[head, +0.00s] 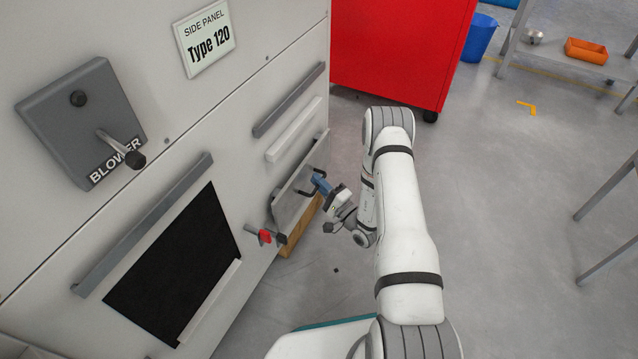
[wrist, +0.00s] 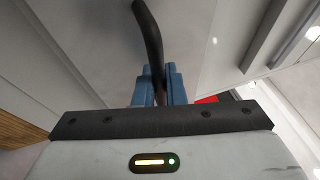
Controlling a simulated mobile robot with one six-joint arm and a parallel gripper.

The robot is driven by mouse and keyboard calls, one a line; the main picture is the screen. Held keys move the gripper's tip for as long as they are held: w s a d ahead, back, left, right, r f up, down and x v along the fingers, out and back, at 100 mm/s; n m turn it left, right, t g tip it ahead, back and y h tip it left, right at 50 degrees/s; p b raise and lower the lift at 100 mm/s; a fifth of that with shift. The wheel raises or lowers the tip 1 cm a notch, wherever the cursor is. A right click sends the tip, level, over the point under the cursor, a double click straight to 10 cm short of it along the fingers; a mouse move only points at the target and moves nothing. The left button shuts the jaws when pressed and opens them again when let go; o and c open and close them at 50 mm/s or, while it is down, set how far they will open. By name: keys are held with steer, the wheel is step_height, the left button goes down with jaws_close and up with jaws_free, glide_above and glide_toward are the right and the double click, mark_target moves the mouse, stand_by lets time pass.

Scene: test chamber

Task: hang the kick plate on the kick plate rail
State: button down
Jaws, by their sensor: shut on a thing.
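The kick plate (head: 290,204) is a light grey plate with a dark bar handle, low at the right end of the pale cabinet, upright and close to its face. My gripper (head: 319,184) has blue fingers and is shut on that handle. In the wrist view the blue fingers (wrist: 158,85) close around the dark curved handle (wrist: 147,28), with the plate's pale surface (wrist: 205,35) behind it. A dark grey rail (head: 289,99) runs along the cabinet above the plate. I cannot tell whether this is the kick plate rail or whether that is hidden behind the plate.
A wooden block (head: 300,228) lies on the floor below the plate. A red-ended lever (head: 265,237) juts out at its left. A white strip (head: 293,130) lies above it. A red cabinet (head: 400,50) stands behind.

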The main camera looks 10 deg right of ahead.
steer(key=shift+f, duration=0.25)
steer(key=shift+d+f+b, duration=0.1)
steer(key=shift+f+b, duration=1.15)
steer(key=c, duration=1.4)
jaws_free()
steer(key=shift+s, duration=0.1)
